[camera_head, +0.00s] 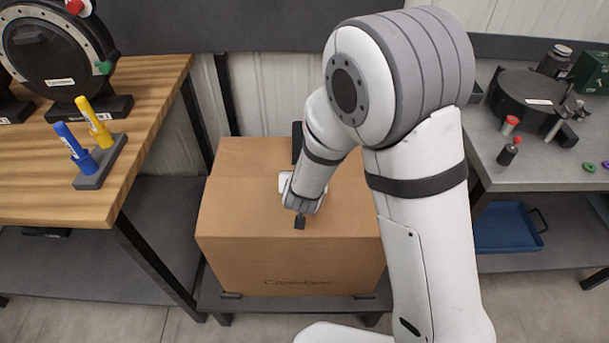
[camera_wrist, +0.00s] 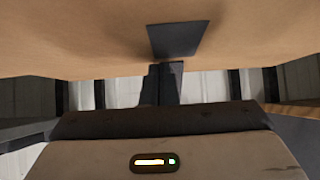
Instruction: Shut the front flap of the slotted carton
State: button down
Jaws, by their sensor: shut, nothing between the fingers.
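The brown carton (camera_head: 240,262) stands upright on a low dark shelf between two benches. Its top (camera_head: 240,190) looks flat and covered in the head view, with no flap standing up along the front edge. My arm hides the right part of the top. My gripper (camera_head: 300,222) is shut and empty, with its dark tip over the front part of the top, close to it or touching; I cannot tell which. In the wrist view, my dark fingers (camera_wrist: 170,80) point at a brown carton surface (camera_wrist: 80,45) that fills the upper part.
At left, a wooden bench (camera_head: 150,90) holds a blue and a yellow tool in a stand (camera_head: 102,163). At right, a grey bench (camera_head: 550,165) holds dark fittings, with a blue tray (camera_head: 505,230) below. The floor in front is clear.

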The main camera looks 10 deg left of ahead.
jog(key=shift+w+f+b, duration=0.2)
jog(key=shift+f+b, duration=0.3)
jog(key=shift+f, duration=0.45)
jog(key=shift+r, duration=0.1)
jog(key=shift+r+p, duration=0.55)
jog(key=shift+p, duration=0.1)
notch_tip(320, 180, up, 4)
jog(key=p, duration=0.3)
jog(key=p+v, duration=0.1)
jog(key=v, duration=0.8)
jog(key=shift+r, duration=0.2)
